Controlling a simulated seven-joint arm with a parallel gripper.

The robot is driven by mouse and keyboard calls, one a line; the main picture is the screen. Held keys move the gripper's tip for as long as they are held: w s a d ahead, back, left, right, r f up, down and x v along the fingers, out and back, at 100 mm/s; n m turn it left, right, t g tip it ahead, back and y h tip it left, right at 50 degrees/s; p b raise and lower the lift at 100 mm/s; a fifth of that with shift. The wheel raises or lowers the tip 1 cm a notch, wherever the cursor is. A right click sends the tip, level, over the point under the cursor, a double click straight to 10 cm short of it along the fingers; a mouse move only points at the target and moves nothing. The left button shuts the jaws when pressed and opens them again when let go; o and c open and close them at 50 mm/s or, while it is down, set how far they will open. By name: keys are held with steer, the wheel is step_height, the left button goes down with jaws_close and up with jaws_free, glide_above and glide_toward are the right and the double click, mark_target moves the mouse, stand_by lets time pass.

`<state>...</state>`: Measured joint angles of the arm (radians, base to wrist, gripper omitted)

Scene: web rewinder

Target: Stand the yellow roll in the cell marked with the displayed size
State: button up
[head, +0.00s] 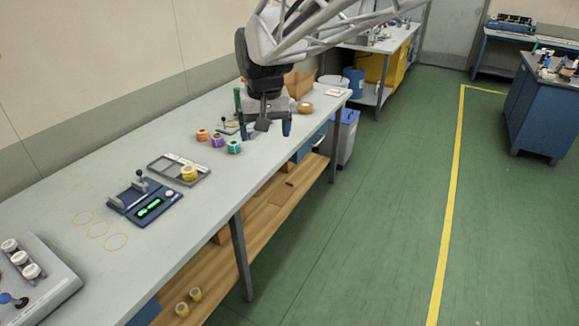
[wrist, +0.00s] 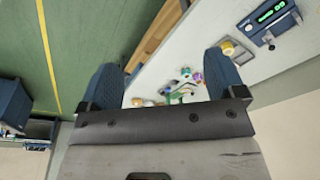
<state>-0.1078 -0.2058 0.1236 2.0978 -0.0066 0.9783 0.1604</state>
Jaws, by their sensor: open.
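The yellow roll (head: 189,172) sits in the right-hand part of a shallow grey tray (head: 163,175) with pale labels along its back edge; the labels are too small to read. In the wrist view the roll (wrist: 227,47) also shows in the tray. A dark blue device (head: 129,200) with a green lit display (head: 149,208) stands next to the tray; I cannot read the displayed size. My gripper (head: 264,128) is open and empty, above the bench well beyond the tray. Its two blue fingers (wrist: 163,75) frame the bench in the wrist view.
Orange (head: 202,135), purple (head: 218,140) and teal (head: 234,147) rolls stand on the bench between tray and gripper. A tan roll (head: 305,107) and brown box (head: 298,83) lie behind the gripper. A grey machine (head: 40,285) fills the near end.

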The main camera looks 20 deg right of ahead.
steer(key=s+d+f, duration=0.2)
steer(key=s, duration=0.6)
steer(key=s+d+f, duration=0.1)
steer(key=s+d, duration=0.1)
steer(key=s, duration=0.7)
steer(key=s+d+f+t, duration=0.1)
steer(key=s+d+f, duration=0.1)
steer(key=s, duration=0.7)
steer(key=shift+s+d+f, duration=0.2)
steer(key=shift+f, duration=0.15)
